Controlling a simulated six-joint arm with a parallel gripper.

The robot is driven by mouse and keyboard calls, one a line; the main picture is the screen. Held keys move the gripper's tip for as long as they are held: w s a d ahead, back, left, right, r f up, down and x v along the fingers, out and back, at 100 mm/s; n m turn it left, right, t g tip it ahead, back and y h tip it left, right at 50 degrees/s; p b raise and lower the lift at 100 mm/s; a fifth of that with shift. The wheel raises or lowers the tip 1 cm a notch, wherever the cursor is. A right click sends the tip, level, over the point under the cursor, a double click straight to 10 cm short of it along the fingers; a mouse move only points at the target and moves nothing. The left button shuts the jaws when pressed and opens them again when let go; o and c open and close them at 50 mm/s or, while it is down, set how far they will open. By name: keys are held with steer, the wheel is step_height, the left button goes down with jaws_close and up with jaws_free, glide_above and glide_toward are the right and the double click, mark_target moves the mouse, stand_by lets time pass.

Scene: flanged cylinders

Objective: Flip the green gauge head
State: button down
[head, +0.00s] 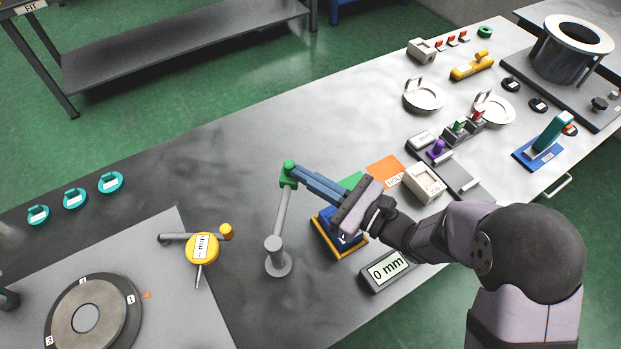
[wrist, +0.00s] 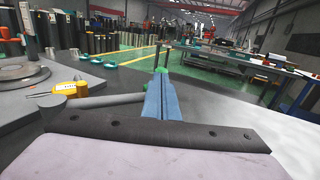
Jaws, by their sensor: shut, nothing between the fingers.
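The green gauge head (head: 288,180) sits at the top end of a slanted grey arm, which rises from a round grey base (head: 278,262) on the table. My gripper (head: 299,172) reaches in from the right with its blue fingers shut and nothing between them. Its fingertips are right at the green head, partly overlapping it in the head view; I cannot tell whether they touch. Most of the head is hidden there.
A yellow dial gauge (head: 203,248) stands at left near a round turntable (head: 92,318). A blue block on a yellow-edged base (head: 328,238) and a "0 mm" display (head: 388,268) lie under my arm. Teal rings (head: 75,198) lie far left. The table behind the post is clear.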

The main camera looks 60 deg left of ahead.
steer(key=shift+s+a+n+g+h+b, duration=0.45)
steer(key=shift+a+n+g+b, duration=0.2)
steer(key=shift+g, duration=0.35)
steer(key=b+v, duration=0.2)
steer(key=v, duration=1.2)
steer(key=shift+d+b, duration=0.2)
steer(key=shift+b, duration=0.15)
steer(key=shift+s, duration=0.1)
